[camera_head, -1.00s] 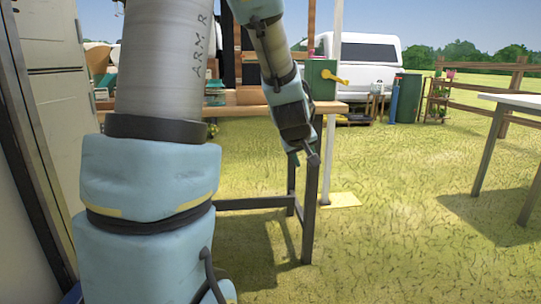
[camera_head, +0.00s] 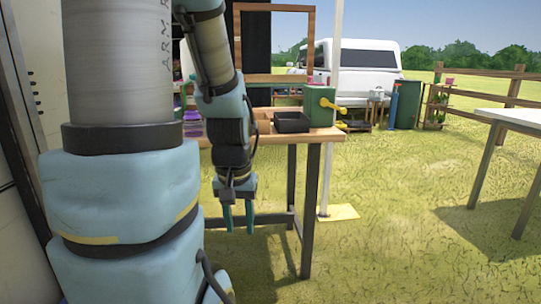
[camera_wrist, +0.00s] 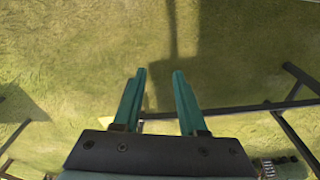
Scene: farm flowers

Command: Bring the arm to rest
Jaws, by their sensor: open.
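My gripper (camera_head: 239,218) hangs below my blue arm in the head view, fingers pointing down at the grass, in front of the wooden workbench and a little below its top. In the wrist view my gripper (camera_wrist: 158,85) shows two teal fingers spread apart with nothing between them, only grass beyond. My arm's large near links cover the left of the head view and hide part of the workbench.
A white table (camera_head: 515,114) is at right. Open grass (camera_head: 400,220) lies between.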

